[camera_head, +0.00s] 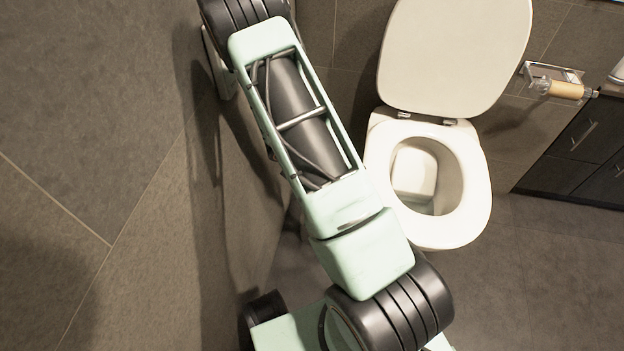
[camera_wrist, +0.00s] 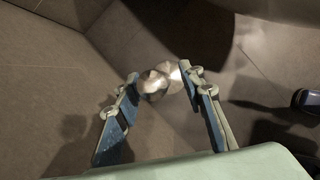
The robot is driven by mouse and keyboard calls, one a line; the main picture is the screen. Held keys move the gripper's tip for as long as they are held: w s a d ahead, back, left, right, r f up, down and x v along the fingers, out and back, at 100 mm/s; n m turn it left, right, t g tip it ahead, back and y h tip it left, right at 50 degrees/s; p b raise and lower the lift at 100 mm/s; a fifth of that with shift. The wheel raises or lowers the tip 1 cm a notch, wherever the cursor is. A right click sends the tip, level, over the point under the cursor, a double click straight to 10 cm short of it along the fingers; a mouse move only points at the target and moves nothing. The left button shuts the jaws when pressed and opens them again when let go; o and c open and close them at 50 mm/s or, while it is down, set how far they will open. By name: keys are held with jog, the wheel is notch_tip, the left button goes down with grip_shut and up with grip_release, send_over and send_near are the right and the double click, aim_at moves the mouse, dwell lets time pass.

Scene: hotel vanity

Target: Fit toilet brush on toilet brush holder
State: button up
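In the wrist view, my gripper (camera_wrist: 159,74) points down, its two blue-grey fingers apart. A shiny, rounded metallic object (camera_wrist: 153,84) lies between and just beyond the fingertips. It may be part of the toilet brush or its holder, but it is blurred and I cannot tell which. It appears close to both tips; whether they press on it is unclear. In the head view my arm hides the floor left of the toilet, and neither my gripper, the brush nor the holder can be made out there.
A white toilet (camera_head: 478,195) with its lid up stands right of my arm. A paper roll on a holder (camera_head: 566,89) is on the wall, and a dark cabinet (camera_head: 585,150) is at right. A tiled wall (camera_head: 75,130) runs close on the left. Floor at lower right is clear.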

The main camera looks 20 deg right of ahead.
jog(key=v, duration=1.2)
dwell(0.7)
